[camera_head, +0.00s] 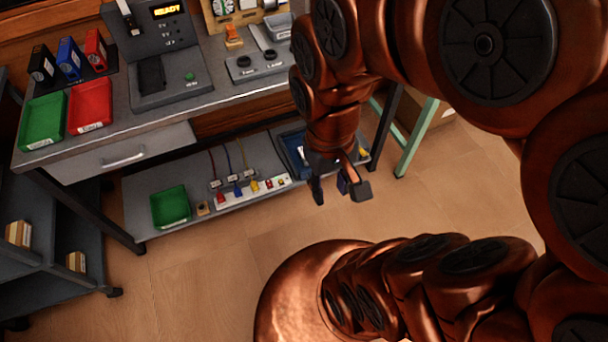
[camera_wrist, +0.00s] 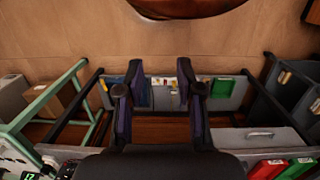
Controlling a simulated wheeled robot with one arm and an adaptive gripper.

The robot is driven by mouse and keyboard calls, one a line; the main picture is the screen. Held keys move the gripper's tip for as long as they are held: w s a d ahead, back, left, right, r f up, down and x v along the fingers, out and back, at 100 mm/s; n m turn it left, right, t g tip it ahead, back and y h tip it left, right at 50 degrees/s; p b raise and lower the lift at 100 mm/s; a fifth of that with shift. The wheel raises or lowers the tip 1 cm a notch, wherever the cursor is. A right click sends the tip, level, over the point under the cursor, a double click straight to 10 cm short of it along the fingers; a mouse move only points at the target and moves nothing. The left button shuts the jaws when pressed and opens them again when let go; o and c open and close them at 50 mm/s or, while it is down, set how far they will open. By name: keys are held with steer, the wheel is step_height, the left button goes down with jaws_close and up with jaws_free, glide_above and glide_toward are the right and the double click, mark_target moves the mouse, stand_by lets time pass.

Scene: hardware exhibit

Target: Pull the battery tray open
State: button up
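A pale drawer-like tray front (camera_head: 125,155) with a bar handle (camera_head: 123,159) sits under the left part of the workbench top. It looks shut. No label shows, so I cannot tell for certain that it is the battery tray. In the wrist view, the same front (camera_wrist: 265,138) is at the lower right, outside my fingers. My gripper (camera_head: 338,190) hangs in front of the bench's right end, fingers pointing down, well right of the handle. The wrist view shows my gripper (camera_wrist: 160,100) open, with nothing between its fingers.
Black, blue and red blocks (camera_head: 68,58) stand on the bench behind a green tray (camera_head: 43,121) and a red tray (camera_head: 90,104). A lower shelf (camera_head: 235,208) holds another green tray (camera_head: 171,206) and coloured plugs. A dark rack (camera_head: 60,270) stands left. The floor ahead (camera_head: 210,265) is clear.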

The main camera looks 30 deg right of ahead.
steer(key=w+d+f+m+t+h+b, duration=0.1)
steer(key=w+d+f+m+t+b, duration=0.15)
steer(key=w+d+f+b, duration=0.7)
steer(key=w+d+f+m+t+b, duration=0.25)
steer(key=w+d+f, duration=0.25)
steer(key=w+f, duration=1)
steer(key=w+d+f+m+t+h+b, duration=0.1)
steer(key=w+d+f+m+t+b, duration=0.15)
steer(key=w+d+f+b, duration=0.75)
steer(key=w+d+f+m+t+b, duration=0.1)
steer(key=w+f+m+t+b, duration=0.15)
steer(key=f, duration=0.95)
steer(key=w+d+f+m+t+b, duration=0.1)
steer(key=w+f+b, duration=0.25)
steer(key=f, duration=0.95)
step_height(320, 180, down, 20)
steer(key=s+m+t+b, duration=0.3)
steer(key=m+t+b, duration=0.35)
steer(key=b, duration=0.25)
steer(key=shift+m+g+y, duration=0.25)
steer(key=shift+m+y, duration=0.15)
steer(key=shift+m, duration=0.05)
steer(key=shift+a+b+x, duration=0.1)
steer(key=shift+b+x, duration=0.65)
steer(key=shift+x, duration=1.15)
steer(key=shift+a+b+x, duration=0.15)
steer(key=shift+b+x, duration=0.6)
steer(key=shift+x, duration=1.2)
steer(key=shift+r, duration=0.2)
